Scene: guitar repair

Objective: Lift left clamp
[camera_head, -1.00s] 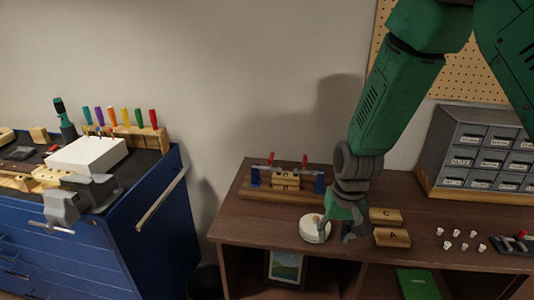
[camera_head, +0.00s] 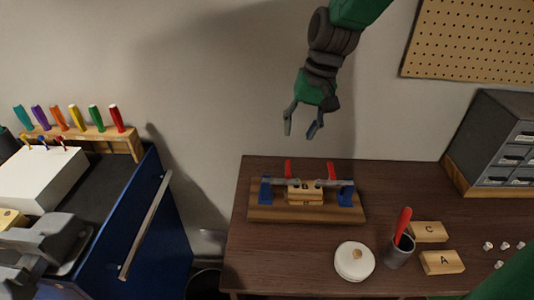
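The left clamp (camera_head: 265,190) is blue with a red handle (camera_head: 288,169). It stands at the left end of a wooden fixture (camera_head: 300,214) on the brown table. A matching right clamp (camera_head: 346,196) with a red handle stands at the other end. Wooden blocks (camera_head: 305,196) sit between the clamps. My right gripper (camera_head: 300,131) hangs above and behind the fixture, against the wall. Its fingers are spread and empty, apart from both clamps.
On the table (camera_head: 270,260) are a white round container (camera_head: 354,261), a grey cup (camera_head: 398,256) with a red-handled tool, and wooden blocks C (camera_head: 428,232) and A (camera_head: 442,262). A grey drawer unit (camera_head: 497,135) stands right. A blue cabinet (camera_head: 160,235) stands left, beyond a gap.

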